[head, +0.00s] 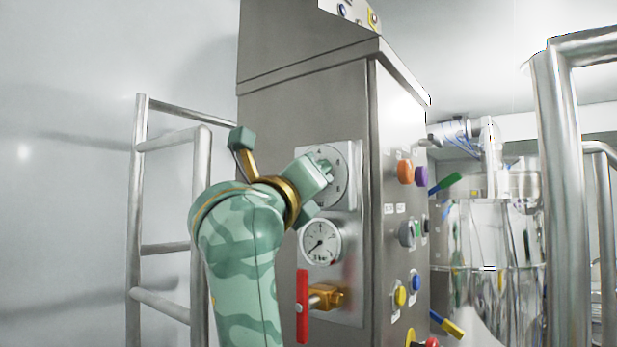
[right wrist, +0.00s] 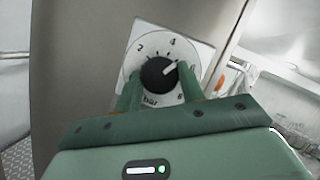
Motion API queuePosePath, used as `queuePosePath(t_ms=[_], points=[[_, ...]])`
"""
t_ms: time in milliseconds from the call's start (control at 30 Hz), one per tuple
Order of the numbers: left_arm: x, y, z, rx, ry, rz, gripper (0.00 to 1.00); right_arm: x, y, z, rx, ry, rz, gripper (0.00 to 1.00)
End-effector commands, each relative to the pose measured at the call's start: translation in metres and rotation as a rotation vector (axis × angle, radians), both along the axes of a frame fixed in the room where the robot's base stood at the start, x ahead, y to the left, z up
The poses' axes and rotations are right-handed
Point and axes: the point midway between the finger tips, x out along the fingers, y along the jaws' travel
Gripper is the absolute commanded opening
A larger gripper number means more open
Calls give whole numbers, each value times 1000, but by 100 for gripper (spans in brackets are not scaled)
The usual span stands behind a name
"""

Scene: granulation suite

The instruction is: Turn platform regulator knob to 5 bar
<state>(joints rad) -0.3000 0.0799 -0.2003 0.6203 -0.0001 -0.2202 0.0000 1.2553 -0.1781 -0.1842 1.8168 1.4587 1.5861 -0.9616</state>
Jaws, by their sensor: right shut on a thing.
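The regulator knob (right wrist: 158,73) is round and black, at the centre of a white dial (right wrist: 133,62) in the right wrist view. The dial shows 2, 4 and 8; the figure at right is partly hidden by a finger. The knob's white mark points up and right, between 4 and that figure. My right gripper (right wrist: 160,88) is shut on the knob, one green finger on each side. In the head view my right gripper (head: 326,170) covers the knob, and part of the dial (head: 346,172) shows behind it. My left gripper is not in view.
Below the dial are a round gauge (head: 320,242), its needle toward lower left, and a brass valve (head: 327,297) with a red handle (head: 302,305). The steel cabinet's side (head: 393,130) carries several coloured buttons. Metal rails stand left (head: 138,220) and right (head: 556,200).

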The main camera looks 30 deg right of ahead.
Motion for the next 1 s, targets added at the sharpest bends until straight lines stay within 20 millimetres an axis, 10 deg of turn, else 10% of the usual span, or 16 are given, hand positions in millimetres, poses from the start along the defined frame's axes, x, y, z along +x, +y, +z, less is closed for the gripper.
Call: queuePosePath(t_ms=[433,467,533,1000], points=[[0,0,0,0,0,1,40,0,0,0,-5,11,1,17],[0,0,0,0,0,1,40,0,0,0,-5,11,1,48],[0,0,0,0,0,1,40,0,0,0,-5,10,1,61],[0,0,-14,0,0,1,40,-13,20,-11,-4,8,5,61]])
